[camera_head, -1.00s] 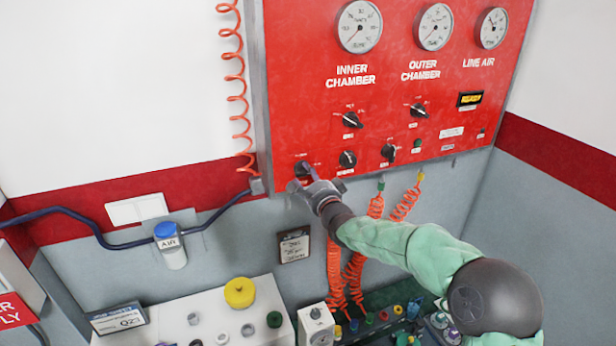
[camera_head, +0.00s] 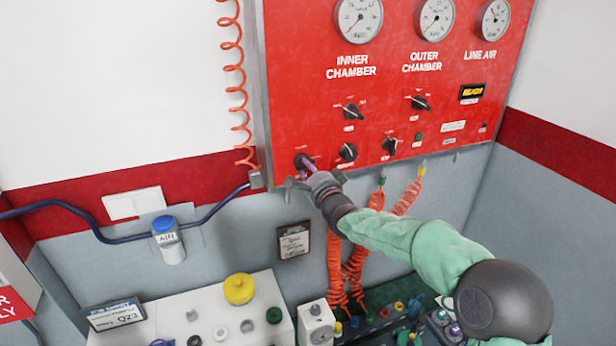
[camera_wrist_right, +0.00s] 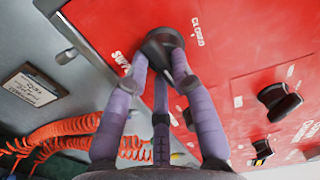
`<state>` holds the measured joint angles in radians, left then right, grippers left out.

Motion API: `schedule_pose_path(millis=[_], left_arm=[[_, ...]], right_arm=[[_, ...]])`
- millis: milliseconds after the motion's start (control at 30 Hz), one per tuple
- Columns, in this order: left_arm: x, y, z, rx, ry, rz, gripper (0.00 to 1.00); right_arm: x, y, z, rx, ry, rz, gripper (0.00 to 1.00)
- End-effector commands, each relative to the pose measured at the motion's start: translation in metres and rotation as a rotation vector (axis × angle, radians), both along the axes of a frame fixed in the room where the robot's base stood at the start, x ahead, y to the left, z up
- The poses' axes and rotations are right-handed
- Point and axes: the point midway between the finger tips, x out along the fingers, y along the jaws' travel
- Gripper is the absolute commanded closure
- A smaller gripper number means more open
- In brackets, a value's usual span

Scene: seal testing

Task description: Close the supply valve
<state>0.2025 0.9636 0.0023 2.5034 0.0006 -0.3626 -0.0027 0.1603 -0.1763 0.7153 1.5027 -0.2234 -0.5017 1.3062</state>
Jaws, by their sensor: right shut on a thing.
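The supply valve is a black knob (camera_wrist_right: 160,45) at the lower left of the red panel (camera_head: 380,100). In the right wrist view the fingers of my right gripper (camera_wrist_right: 160,75) are closed around this knob, with "CLOSED" lettering to its right and partly hidden lettering to its left. In the head view my right gripper (camera_head: 307,172) reaches the knob from below and right and covers part of it. The knob's exact pointing direction is hidden by the fingers. My left gripper is not in view.
Other black knobs sit close by, one (camera_head: 347,152) just right of my gripper. Orange coiled hoses (camera_head: 338,270) hang below the panel. A white bench (camera_head: 270,300) with a yellow cap (camera_head: 239,289) stands below left. A clipboard (camera_head: 294,241) hangs on the wall.

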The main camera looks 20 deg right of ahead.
Motion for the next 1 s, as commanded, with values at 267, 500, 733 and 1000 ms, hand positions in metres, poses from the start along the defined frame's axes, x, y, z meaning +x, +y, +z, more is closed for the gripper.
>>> schedule_pose_path(millis=[267,500,733,1000], left_arm=[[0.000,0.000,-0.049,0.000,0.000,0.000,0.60],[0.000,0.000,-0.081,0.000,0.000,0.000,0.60],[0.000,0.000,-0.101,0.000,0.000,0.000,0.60],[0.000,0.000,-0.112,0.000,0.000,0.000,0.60]], right_arm=[[0.000,-0.001,-0.007,-0.204,0.010,0.000,1.00],[0.000,-0.001,-0.006,-0.418,0.024,0.001,1.00],[0.000,-0.002,-0.004,-0.637,0.038,0.003,1.00],[0.000,-0.003,-0.002,-0.892,0.055,0.004,1.00]])
